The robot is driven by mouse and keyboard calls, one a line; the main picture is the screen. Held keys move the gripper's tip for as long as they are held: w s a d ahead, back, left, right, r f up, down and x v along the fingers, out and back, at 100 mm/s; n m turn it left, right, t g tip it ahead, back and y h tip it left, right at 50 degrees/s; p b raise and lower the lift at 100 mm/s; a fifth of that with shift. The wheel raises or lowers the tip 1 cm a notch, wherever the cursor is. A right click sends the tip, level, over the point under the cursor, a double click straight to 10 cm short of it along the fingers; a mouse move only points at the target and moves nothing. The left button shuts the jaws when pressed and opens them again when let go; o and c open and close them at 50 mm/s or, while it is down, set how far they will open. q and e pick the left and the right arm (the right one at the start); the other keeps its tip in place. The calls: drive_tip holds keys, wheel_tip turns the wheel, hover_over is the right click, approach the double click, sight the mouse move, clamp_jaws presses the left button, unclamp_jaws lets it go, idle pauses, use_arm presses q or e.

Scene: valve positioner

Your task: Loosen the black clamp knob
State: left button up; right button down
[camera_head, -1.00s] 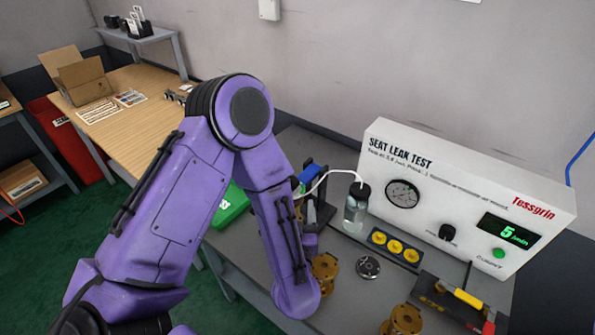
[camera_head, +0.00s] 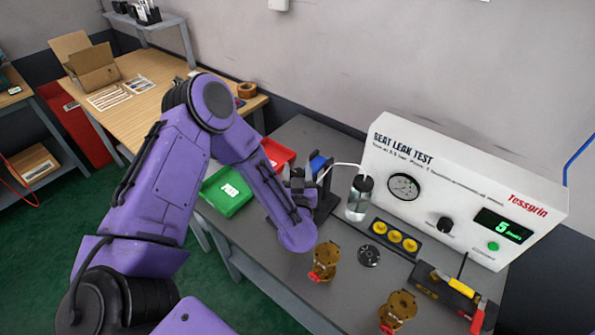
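A black clamp stand (camera_head: 326,200) with a blue part (camera_head: 318,163) on top stands on the grey bench, left of the clear bottle (camera_head: 358,198). My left forearm hides its lower left side. I cannot make out the black clamp knob on it. My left gripper (camera_head: 298,180) shows small and partly hidden behind the forearm, close to the stand's left side. I cannot tell whether it touches the stand or how its fingers are set. My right gripper is not in view.
A white leak tester (camera_head: 465,190) with a gauge and black dial knob (camera_head: 445,225) stands behind. Brass valves (camera_head: 325,262) (camera_head: 398,312), a round metal disc (camera_head: 369,255), a yellow-cup tray (camera_head: 378,238), a green bin (camera_head: 226,197) and a red bin (camera_head: 275,152) are nearby.

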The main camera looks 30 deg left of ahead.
use_arm(q)
drive_tip(key=shift+c, duration=1.2)
drive_tip(key=shift+n+y, duration=0.3)
drive_tip(key=n+g+y+b, duration=0.2)
drive_tip(key=n+g+y, duration=0.1)
drive_tip(key=g+y, duration=0.1)
drive_tip(key=shift+f+n, duration=0.1)
drive_tip(key=shift+n, duration=0.2)
drive_tip(key=n+g+y+b, duration=0.1)
drive_tip(key=n+g, duration=0.1)
drive_tip(key=g, duration=0.2)
drive_tip(key=n+g+y+b, duration=0.1)
drive_tip(key=n+g+y, duration=0.1)
drive_tip(key=n+g, duration=0.1)
drive_tip(key=shift+s+g+b, duration=0.15)
drive_tip(key=shift+g+b, duration=0.15)
drive_tip(key=shift+g, duration=0.1)
drive_tip(key=shift+s+a+n+g+b, duration=0.1)
drive_tip(key=shift+n+g+b, duration=0.25)
drive_tip(key=shift+n+g, duration=0.65)
drive_tip(key=shift+n+g+b, duration=0.3)
drive_tip(key=shift+n+g, duration=0.2)
drive_tip(key=shift+g, duration=1.2)
drive_tip(key=o, duration=1)
